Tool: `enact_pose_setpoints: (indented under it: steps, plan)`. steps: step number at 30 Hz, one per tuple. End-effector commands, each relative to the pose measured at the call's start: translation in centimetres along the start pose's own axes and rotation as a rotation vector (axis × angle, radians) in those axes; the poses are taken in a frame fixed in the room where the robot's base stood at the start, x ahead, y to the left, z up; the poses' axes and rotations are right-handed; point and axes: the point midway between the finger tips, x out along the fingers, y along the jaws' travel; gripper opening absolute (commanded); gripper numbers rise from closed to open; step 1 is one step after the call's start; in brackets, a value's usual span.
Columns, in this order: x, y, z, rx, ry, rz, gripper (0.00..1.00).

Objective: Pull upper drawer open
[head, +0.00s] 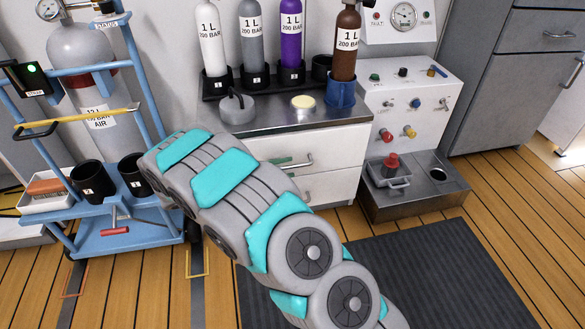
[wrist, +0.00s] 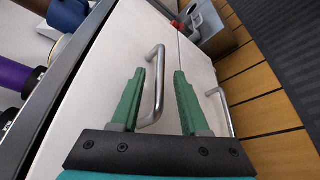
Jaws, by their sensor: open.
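The upper drawer (head: 340,150) is the white front just below the grey countertop, and it looks closed. It also shows in the wrist view (wrist: 110,65). Its silver bar handle (wrist: 157,85) lies between the two green fingers of my gripper (wrist: 160,75), nearer the left finger. My gripper is open, with one finger on each side of the handle; I cannot tell whether either finger touches it. In the head view my arm hides the left part of the drawer, and only part of the handle (head: 303,162) and green fingers (head: 284,162) shows.
The lower drawer (head: 335,187) sits below, with its own handle (wrist: 220,95). Bottles, a blue cup (head: 341,92) and a grey round item (head: 237,108) stand on the countertop. A blue cylinder cart (head: 120,215) is at left, a filling panel (head: 410,110) at right. A dark mat (head: 450,270) covers the floor in front.

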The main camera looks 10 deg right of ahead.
Motion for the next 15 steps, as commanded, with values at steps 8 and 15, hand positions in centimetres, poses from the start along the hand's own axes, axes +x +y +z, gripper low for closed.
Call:
enact_pose_setpoints:
  steps: [8,15]
  plan:
    - [2.6,0.0,0.0,0.001,-0.001,-0.001,0.45]
    - [2.8,0.0,0.0,0.001,0.0,-0.001,0.45]
